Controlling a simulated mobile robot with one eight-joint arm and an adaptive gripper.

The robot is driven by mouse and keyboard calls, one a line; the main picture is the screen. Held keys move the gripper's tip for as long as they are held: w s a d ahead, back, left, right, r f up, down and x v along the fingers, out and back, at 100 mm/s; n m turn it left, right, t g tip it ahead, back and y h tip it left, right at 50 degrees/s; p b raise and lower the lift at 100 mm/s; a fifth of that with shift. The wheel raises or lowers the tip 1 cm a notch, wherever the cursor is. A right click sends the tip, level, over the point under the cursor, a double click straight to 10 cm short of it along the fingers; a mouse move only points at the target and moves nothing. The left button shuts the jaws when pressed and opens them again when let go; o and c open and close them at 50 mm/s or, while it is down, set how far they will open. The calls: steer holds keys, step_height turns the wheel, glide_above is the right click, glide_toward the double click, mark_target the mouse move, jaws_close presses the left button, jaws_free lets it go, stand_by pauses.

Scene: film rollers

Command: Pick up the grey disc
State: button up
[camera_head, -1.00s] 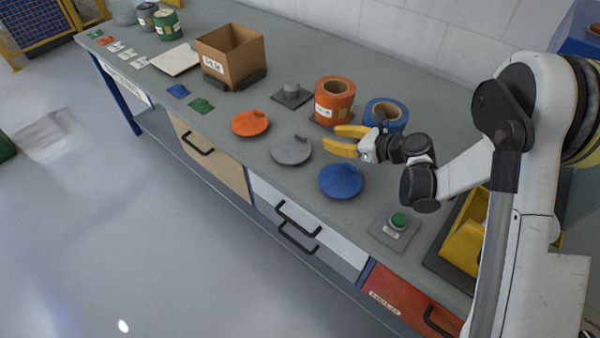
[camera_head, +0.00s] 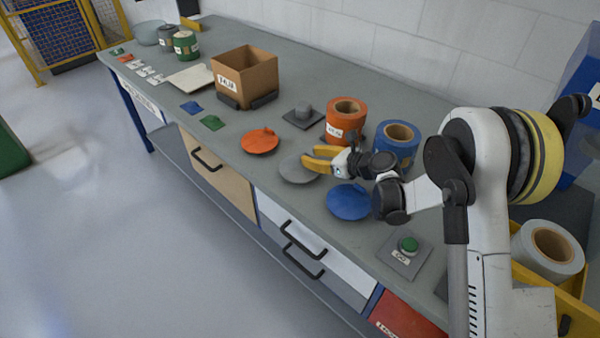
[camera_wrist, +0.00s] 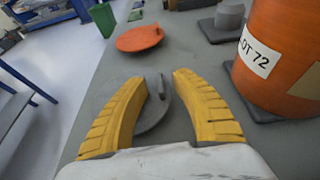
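The grey disc (camera_head: 297,170) lies flat on the grey workbench between the orange disc (camera_head: 260,141) and the blue disc (camera_head: 348,202). In the wrist view the grey disc (camera_wrist: 152,115) lies ahead of and partly between my fingers, with a small upright knob at its right side. My gripper (camera_head: 308,158) has yellow fingers and is open and empty. In the head view it is over the right part of the disc and hides some of it. In the wrist view the fingers of my gripper (camera_wrist: 160,82) stand apart on either side of the disc's middle. I cannot tell its exact height.
An orange roll (camera_head: 346,120) stands close to the right of my gripper, with a blue roll (camera_head: 396,146) beside it. A cardboard box (camera_head: 262,80) stands farther back. A green button (camera_head: 408,245) is near the front edge. Bare bench lies between the discs.

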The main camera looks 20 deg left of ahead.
steer(key=shift+r, duration=0.1)
jaws_close()
steer(key=shift+r, duration=0.1)
